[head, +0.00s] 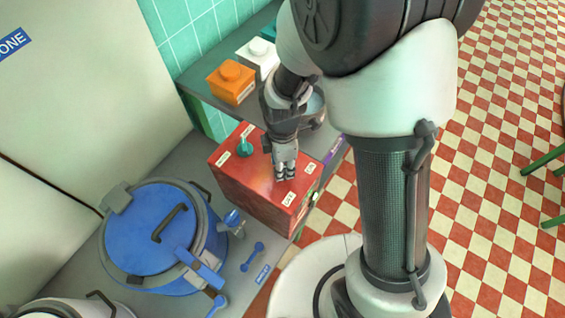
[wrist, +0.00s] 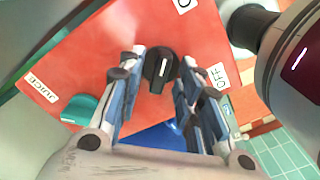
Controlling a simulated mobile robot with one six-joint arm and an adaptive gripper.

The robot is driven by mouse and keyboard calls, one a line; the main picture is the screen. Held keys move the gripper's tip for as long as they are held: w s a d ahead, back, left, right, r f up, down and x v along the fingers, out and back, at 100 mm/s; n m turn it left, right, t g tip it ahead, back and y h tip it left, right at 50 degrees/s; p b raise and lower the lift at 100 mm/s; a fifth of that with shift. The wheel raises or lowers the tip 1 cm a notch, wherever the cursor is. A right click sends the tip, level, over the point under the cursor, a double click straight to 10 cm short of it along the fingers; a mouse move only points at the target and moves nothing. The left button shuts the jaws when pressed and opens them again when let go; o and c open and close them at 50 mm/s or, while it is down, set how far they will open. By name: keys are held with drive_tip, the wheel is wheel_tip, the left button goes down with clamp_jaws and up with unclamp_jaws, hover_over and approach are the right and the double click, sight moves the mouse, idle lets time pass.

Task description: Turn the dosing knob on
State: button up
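The dosing knob seems to be the black knob (wrist: 160,66) with a white pointer mark on the red box's top; in the head view my gripper hides it. The red box (head: 245,186) stands on the grey counter. A label reading OFF (wrist: 218,75) lies right of the knob in the wrist view, and a cut-off label starting with O (wrist: 183,3) is above it. My gripper (wrist: 158,75) is open, its two fingers on either side of the knob; whether they touch it is unclear. In the head view my gripper (head: 286,175) reaches down over the box.
A teal knob (wrist: 80,108) is on the same box, near a JUICE label (wrist: 40,88). A blue-lidded kettle (head: 155,235) stands left of the box. An orange box (head: 231,83) and a white box (head: 257,55) sit behind.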

wheel_tip(320, 180, up, 12)
idle(0.7)
idle(0.4)
drive_tip(key=s+d+r+m+t, duration=0.4)
drive_tip(key=s+d+r+m, duration=0.7)
drive_tip(key=m, duration=0.8)
wheel_tip(320, 180, up, 2)
drive_tip(key=s, duration=0.2)
drive_tip(key=shift+s+r+m+t, duration=0.25)
drive_tip(key=shift+s+m+t, duration=0.05)
drive_tip(key=shift+a, duration=0.1)
